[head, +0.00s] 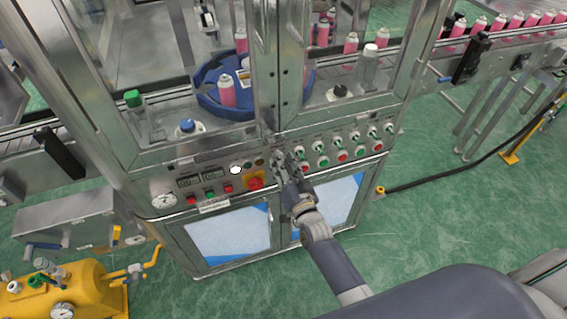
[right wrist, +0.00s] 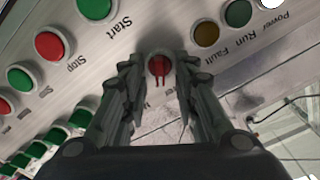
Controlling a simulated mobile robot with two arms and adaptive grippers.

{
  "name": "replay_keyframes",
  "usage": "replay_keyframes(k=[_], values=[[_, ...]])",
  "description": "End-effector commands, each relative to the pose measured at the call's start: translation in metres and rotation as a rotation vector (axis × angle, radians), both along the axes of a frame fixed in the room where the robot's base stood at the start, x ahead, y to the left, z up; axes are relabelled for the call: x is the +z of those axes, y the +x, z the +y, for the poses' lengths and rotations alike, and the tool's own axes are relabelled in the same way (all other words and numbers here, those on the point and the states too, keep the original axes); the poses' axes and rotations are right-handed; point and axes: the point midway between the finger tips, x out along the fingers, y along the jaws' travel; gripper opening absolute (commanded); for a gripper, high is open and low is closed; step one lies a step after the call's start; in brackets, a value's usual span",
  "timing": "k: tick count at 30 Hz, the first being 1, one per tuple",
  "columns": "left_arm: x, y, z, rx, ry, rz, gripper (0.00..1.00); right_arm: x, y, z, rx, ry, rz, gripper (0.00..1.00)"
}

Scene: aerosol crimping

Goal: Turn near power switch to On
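My right gripper (head: 282,162) is at the front control panel of the steel machine. In the right wrist view its two fingers (right wrist: 161,62) stand apart on either side of a small round red switch (right wrist: 158,68) with a narrow red handle. The fingertips are close around the switch; I see no clear contact with the handle. The switch's label is mostly hidden by the fingers, and its position mark is not legible. In the head view the gripper covers this switch. My left gripper is not in view.
A red knob on a yellow plate (head: 255,183) sits just left of the gripper. Green buttons (right wrist: 97,8) and red buttons (right wrist: 49,46) line the panel nearby. Power, Run and Fault lamps (right wrist: 239,13) are beside the switch. Glass doors rise above the panel.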

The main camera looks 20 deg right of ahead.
Motion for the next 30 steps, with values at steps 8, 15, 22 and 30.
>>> replay_keyframes(k=[8, 15, 22, 30], values=[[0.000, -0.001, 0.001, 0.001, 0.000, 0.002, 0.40, -0.001, -0.013, 0.000, 0.000, -0.001, 0.002, 0.28], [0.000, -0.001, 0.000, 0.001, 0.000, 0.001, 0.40, -0.002, -0.057, -0.002, 0.001, 0.000, 0.003, 0.28], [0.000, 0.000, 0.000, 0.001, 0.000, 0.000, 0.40, -0.001, -0.097, -0.003, 0.001, 0.000, 0.003, 0.28], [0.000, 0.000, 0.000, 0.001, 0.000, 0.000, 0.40, 0.000, -0.119, -0.004, 0.001, 0.000, 0.001, 0.28]])
